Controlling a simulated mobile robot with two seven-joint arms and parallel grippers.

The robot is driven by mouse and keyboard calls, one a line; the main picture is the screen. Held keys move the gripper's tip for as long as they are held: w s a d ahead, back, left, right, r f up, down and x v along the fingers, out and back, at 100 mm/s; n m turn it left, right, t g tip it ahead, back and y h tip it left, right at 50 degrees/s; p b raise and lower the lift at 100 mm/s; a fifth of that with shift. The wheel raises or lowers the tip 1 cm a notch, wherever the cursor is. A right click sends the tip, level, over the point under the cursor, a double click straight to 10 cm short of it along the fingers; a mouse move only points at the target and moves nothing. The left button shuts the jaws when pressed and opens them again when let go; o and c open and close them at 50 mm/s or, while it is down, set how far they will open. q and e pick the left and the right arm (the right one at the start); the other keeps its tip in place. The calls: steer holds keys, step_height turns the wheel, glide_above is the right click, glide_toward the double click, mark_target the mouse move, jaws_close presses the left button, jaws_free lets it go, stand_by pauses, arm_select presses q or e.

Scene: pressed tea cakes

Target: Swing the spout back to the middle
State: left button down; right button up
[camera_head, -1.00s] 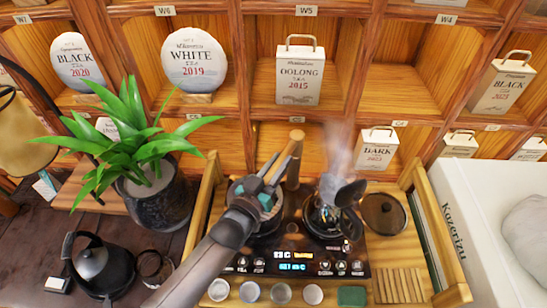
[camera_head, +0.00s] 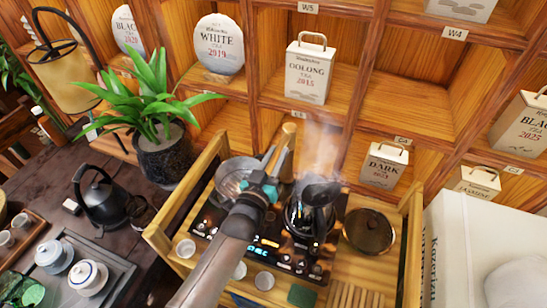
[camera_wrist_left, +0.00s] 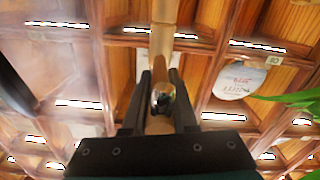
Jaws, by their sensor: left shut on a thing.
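The spout is a light wooden tube (camera_head: 287,141) rising behind the cooker in the head view. My left gripper (camera_head: 273,163) is shut on it, with a dark finger on each side. In the left wrist view the wooden tube (camera_wrist_left: 164,45) runs between the fingers (camera_wrist_left: 161,82), with a small shiny piece near the palm. A steel pot (camera_head: 230,178) is left of the gripper and a dark glass kettle (camera_head: 308,214) right of it, with steam above. The spout's outlet and which vessel it points over are hard to tell. My right gripper is not in view.
The cooker's control panel (camera_head: 270,252) is in front, inside a wooden frame (camera_head: 160,243). A round dark lid (camera_head: 368,232) lies to the right. A potted plant (camera_head: 163,155) stands left. Shelves with tea boxes (camera_head: 307,72) are close behind.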

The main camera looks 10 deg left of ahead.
arm_select(q)
steer(key=shift+d, duration=0.1)
stand_by(0.4)
steer(key=c, duration=0.7)
jaws_free()
steer(key=shift+s, duration=0.2)
steer(key=v, duration=1.5)
steer(key=shift+w, duration=0.1)
